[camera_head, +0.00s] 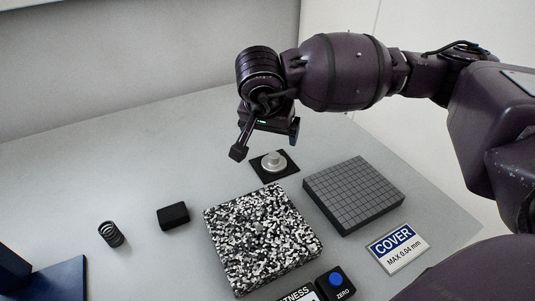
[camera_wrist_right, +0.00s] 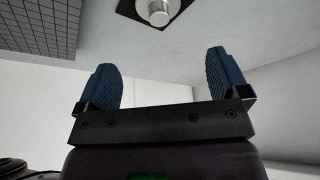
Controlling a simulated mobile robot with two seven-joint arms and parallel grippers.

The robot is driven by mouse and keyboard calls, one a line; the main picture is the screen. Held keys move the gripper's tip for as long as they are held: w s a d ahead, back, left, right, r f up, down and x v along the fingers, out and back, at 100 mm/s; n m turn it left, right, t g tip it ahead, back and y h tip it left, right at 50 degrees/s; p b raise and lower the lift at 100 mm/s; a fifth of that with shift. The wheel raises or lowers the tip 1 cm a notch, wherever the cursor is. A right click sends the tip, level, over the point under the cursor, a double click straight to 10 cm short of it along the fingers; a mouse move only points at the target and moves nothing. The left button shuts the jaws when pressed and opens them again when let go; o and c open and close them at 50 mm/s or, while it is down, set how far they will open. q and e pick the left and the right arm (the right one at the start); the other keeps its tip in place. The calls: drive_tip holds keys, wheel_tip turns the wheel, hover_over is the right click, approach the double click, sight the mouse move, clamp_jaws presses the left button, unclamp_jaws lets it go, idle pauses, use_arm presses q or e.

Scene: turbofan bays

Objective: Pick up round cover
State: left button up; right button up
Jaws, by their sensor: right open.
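The round cover (camera_head: 273,161) is a small silver disc with a raised knob. It sits on a black square pad (camera_head: 259,176) behind the speckled block. My right gripper (camera_head: 267,143) is open and empty, above and slightly behind the cover, with its fingers spread. In the right wrist view the cover (camera_wrist_right: 158,12) shows at the top edge, partly cut off, beyond the two blue fingertips (camera_wrist_right: 162,75) and not between them. My left gripper is not in view.
A black-and-white speckled block (camera_head: 262,238) and a grey gridded block (camera_head: 354,194) stand in front. A COVER sign (camera_head: 397,247), a blue ZERO button (camera_head: 336,279), a small black block (camera_head: 173,215), a spring (camera_head: 111,234) and a dark blue object (camera_head: 55,282) surround them. The left back table is clear.

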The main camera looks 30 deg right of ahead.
hover_over(274, 155)
drive_tip(key=s+a, duration=0.1)
drive_tip(key=f, duration=0.2)
drive_tip(key=f+b, duration=0.1)
drive_tip(key=f, duration=0.1)
drive_tip(key=shift+s+f, duration=0.2)
drive_tip(key=shift+f, duration=0.1)
drive_tip(key=shift+w+d+f, duration=0.1)
drive_tip(key=shift+w+f, duration=0.1)
drive_tip(key=shift+f, duration=0.4)
drive_tip(key=x, duration=0.1)
drive_tip(key=b+x, duration=0.1)
drive_tip(key=x, duration=0.1)
drive_tip(key=shift+f, duration=0.35)
drive_tip(key=shift+w+f, duration=0.15)
drive_tip(key=shift+f, duration=0.2)
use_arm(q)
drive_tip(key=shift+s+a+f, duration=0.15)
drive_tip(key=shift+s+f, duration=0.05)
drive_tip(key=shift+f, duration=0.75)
use_arm(e)
drive_tip(key=shift+r, duration=0.1)
drive_tip(key=c, duration=1)
